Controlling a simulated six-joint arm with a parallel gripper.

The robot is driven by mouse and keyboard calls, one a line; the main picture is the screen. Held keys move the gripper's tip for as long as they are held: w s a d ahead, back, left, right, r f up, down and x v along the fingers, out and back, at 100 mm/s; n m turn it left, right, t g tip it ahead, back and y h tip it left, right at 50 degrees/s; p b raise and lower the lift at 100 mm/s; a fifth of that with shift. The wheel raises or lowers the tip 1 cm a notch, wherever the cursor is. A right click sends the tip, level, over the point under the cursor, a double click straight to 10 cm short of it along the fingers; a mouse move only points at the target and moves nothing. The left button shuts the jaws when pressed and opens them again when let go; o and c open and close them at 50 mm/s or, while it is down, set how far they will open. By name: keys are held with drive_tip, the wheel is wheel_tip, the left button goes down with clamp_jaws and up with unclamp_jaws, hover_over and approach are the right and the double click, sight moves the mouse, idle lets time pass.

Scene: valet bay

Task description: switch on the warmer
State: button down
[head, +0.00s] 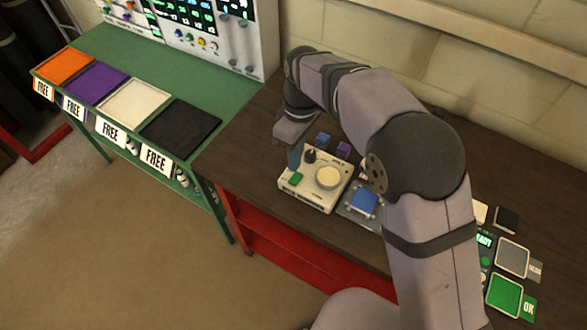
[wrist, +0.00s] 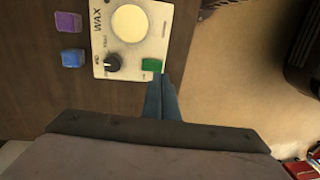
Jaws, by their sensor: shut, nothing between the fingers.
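The warmer (head: 313,200) is a cream box on the dark bench, with a pale round plate (head: 328,177), a black knob (head: 310,156) and a green switch (head: 296,178). In the wrist view its top (wrist: 125,68) reads WAX, with the knob (wrist: 112,62) beside the green switch (wrist: 152,65). My gripper (head: 294,160) is shut and empty, its blue-grey fingers pointing down at the warmer's left end. In the wrist view the fingertips (wrist: 161,82) are right beside the green switch; I cannot tell whether they touch it.
A blue block (head: 322,140) and a purple block (head: 343,149) stand behind the warmer. A blue item on a small stand (head: 364,202) is close on its right, partly near my arm. A green table (head: 100,48) with coloured trays stands left. Pads and an OK button (head: 529,308) lie right.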

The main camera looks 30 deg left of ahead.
sight(292, 182)
drive_tip(key=f, duration=0.1)
drive_tip(key=f+p, duration=0.1)
drive_tip(key=f, duration=0.1)
drive_tip(key=f+p, duration=0.1)
drive_tip(key=f, duration=0.1)
drive_tip(key=shift+s+f, duration=0.1)
drive_tip(key=shift+s, duration=0.25)
drive_tip(key=shift+f, duration=0.1)
drive_tip(key=shift+f, duration=0.1)
drive_tip(key=shift+s+f+b, duration=0.1)
drive_tip(key=shift+f+b, duration=0.15)
drive_tip(key=shift+b, duration=0.05)
drive_tip(key=shift+r, duration=0.15)
